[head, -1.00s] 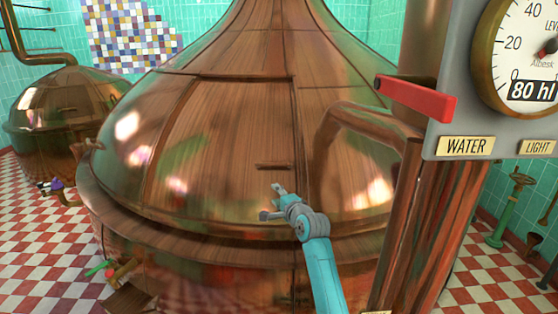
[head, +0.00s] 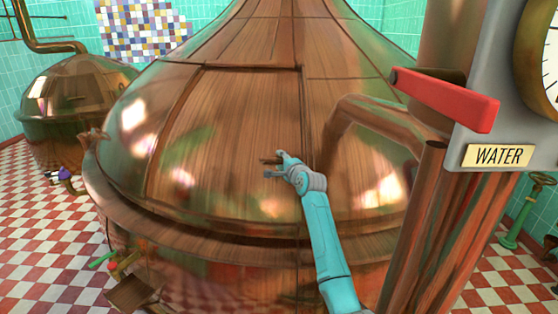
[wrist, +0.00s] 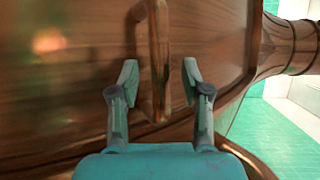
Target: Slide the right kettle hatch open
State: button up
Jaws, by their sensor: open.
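The large copper kettle (head: 345,190) fills the middle of the head view. Its hatch (head: 225,120) is a wood-grained copper panel on the sloping dome, bounded by a raised dark edge at the top and left. The hatch handle (head: 268,160) is a short bar near the panel's lower right, partly hidden by my gripper (head: 278,165). In the wrist view the handle (wrist: 155,70) runs lengthwise between the two fingertips of my open gripper (wrist: 160,82). Gaps show between the handle and both fingers. The hatch appears closed, with no opening visible.
A red lever (head: 447,98) and a grey panel with a WATER label (head: 497,156) stand at the right. A thick copper pipe (head: 425,220) rises close right of my arm. A smaller kettle (head: 75,95) stands far left on the checkered floor (head: 45,235).

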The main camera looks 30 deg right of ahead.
jog(key=shift+x, duration=1.25)
grip_shut()
